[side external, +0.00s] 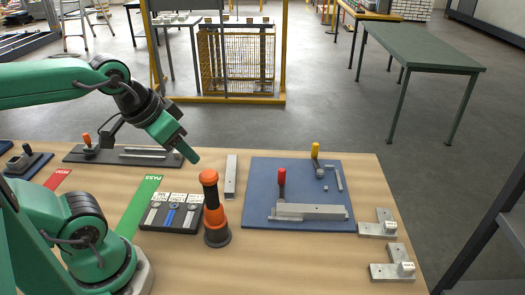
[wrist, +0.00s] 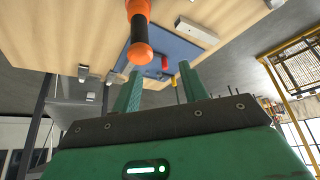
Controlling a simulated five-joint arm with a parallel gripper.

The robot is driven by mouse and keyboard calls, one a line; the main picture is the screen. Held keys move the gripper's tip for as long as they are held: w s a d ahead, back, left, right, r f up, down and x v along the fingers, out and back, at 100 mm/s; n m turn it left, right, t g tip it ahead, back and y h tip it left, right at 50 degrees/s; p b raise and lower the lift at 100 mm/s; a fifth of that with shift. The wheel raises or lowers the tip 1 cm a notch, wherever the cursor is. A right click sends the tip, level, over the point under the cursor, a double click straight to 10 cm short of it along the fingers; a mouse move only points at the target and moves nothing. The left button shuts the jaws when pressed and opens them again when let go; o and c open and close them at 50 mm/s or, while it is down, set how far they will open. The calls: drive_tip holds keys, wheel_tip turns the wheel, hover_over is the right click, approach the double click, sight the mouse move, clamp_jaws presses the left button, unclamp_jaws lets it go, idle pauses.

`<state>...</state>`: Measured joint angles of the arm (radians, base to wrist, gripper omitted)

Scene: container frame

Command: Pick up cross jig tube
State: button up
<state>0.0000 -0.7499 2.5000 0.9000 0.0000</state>
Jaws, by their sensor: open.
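A plain grey square tube (side external: 231,176) lies flat on the wooden table, just left of the blue jig plate (side external: 258,175). It also shows in the wrist view (wrist: 197,31), with its hollow end visible. Another grey bar (side external: 310,212) lies along the near part of the blue plate, by a red-handled clamp (side external: 282,180). I cannot tell for certain which is the cross jig tube. My gripper (side external: 188,152) is above the table, left of the loose tube and apart from it. In the wrist view its green fingers (wrist: 160,88) are spread with nothing between them.
An orange and black upright tool (side external: 215,212) stands close to my gripper and the loose tube. A dark tray with labelled parts (side external: 172,214) is left of it. A yellow-handled clamp (side external: 315,152) rises from the plate. L-shaped brackets (side external: 378,228) lie at the right.

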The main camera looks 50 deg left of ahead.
drive_tip(key=shift+o, duration=0.5)
drive_tip(key=shift+o, duration=0.6)
drive_tip(key=shift+w, duration=0.1)
drive_tip(key=w+a+f+n+g, duration=0.2)
drive_tip(key=w+a+f+n, duration=0.1)
drive_tip(key=w+f, duration=0.2)
drive_tip(key=w+a+f+n+g, duration=0.1)
drive_tip(key=w+a+f+n, duration=0.2)
drive_tip(key=w+a+f, duration=0.1)
drive_tip(key=w+a+f+n+g, duration=0.2)
drive_tip(key=w+a+f+n, duration=0.1)
drive_tip(key=w+f, duration=0.3)
drive_tip(key=shift+w+a+f+n+g, duration=0.15)
drive_tip(key=shift+w+a+n, duration=0.1)
drive_tip(key=shift+w, duration=0.45)
drive_tip(key=shift+w+a+n+g, duration=0.15)
drive_tip(key=shift+w+n, duration=0.1)
drive_tip(key=shift+w, duration=0.4)
drive_tip(key=shift+w+a+f, duration=0.1)
drive_tip(key=shift+a+f, duration=0.05)
drive_tip(key=shift+f, duration=0.2)
